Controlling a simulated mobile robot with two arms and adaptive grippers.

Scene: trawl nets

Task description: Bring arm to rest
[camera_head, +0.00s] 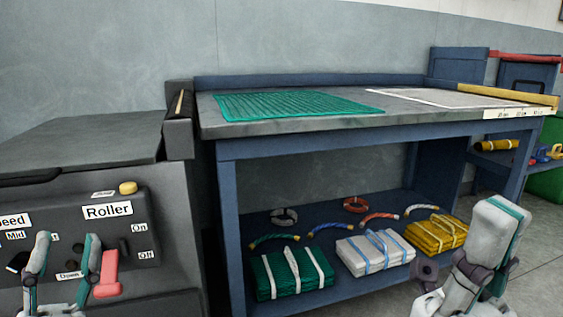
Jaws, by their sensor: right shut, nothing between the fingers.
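My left gripper (67,243) is at the lower left, in front of the machine's control panel (135,228). Its two fingers point up and stand apart, with nothing held between them. The red lever (108,268) on the panel shows just right of its right finger; I cannot tell whether they touch. My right gripper (505,213) is at the lower right, fingers pointing up, shut and empty. It is in front of the bench's right end, and most of its arm is out of view.
A blue bench (300,145) carries a green net (295,104) and a pale net (440,97) on top. Its lower shelf holds green (290,275), white (375,252) and yellow (436,234) bundles and several rope pieces. Grey floor (545,245) shows at the right.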

